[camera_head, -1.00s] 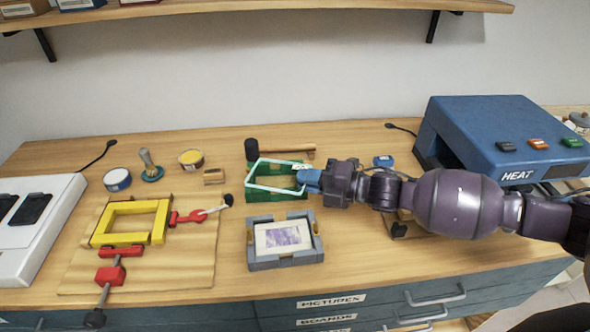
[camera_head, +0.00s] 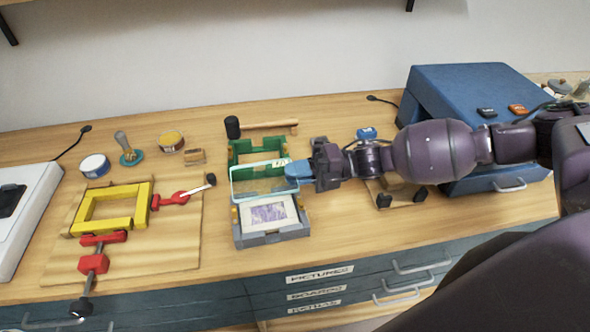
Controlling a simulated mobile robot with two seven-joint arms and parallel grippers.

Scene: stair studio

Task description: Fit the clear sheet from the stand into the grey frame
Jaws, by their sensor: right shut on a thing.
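My right gripper (camera_head: 297,172) is shut on the right edge of the clear sheet (camera_head: 256,182), which has pale blue-green edges and a small label near its right corner. The sheet is held tilted, in front of the green stand (camera_head: 243,153) and over the back part of the grey frame (camera_head: 258,238). In this view it overlaps the frame's rear edge; I cannot tell whether they touch. The grey frame lies on the bench with a picture (camera_head: 269,213) in a pale mount inside it. My left gripper is not in view.
A yellow frame (camera_head: 144,205) with red clamps (camera_head: 93,263) lies on a wooden board at left. A black-headed mallet (camera_head: 233,127) lies behind the stand. A blue heat press (camera_head: 470,90) stands at right. Bare bench lies right of the grey frame.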

